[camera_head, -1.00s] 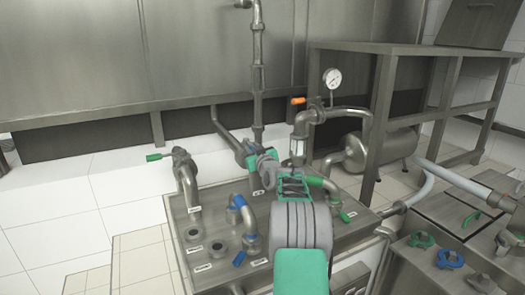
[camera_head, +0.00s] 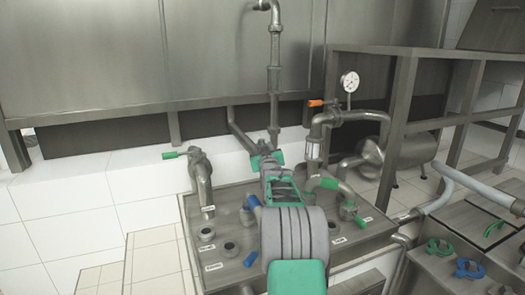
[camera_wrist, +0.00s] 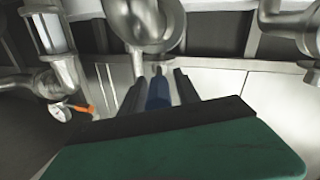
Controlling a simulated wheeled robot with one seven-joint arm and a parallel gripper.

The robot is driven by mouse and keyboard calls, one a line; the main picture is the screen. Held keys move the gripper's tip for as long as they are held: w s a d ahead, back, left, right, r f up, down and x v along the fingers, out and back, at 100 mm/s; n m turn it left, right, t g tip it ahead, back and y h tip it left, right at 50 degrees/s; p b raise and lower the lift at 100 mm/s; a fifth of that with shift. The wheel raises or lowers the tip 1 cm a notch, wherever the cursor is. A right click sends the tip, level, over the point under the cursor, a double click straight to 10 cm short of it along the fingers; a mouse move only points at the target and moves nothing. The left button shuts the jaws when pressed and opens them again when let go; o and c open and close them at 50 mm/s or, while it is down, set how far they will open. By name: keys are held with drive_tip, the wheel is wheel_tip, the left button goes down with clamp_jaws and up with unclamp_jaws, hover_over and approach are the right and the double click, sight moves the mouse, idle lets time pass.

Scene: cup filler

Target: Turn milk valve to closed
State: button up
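In the wrist view a blue valve handle (camera_wrist: 158,92) stands between the two dark fingers of my gripper (camera_wrist: 160,82). Slim gaps seem to show on both sides, so the fingers look open around it. A metal valve body and pipe (camera_wrist: 148,25) are just beyond the fingertips. In the head view my gripper (camera_head: 268,163) is at the foot of the central vertical pipe (camera_head: 274,80), and it hides the blue handle there. The labels are too small to read, so I cannot tell which valve is the milk valve.
A green-handled valve (camera_head: 198,170) stands at the left of the metal panel, and a blue-handled pipe (camera_head: 252,203) is beside my arm. An orange-handled valve (camera_head: 316,104) and a pressure gauge (camera_head: 349,82) are to the right. The tiled floor at left is clear.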

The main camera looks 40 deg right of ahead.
drive_tip(key=shift+o, duration=0.6)
drive_tip(key=shift+s, duration=0.1)
drive_tip(key=b+v, duration=0.1)
drive_tip(key=v, duration=0.6)
drive_tip(key=shift+s, duration=0.3)
drive_tip(key=shift+a, duration=0.15)
drive_tip(key=shift+c, duration=0.4)
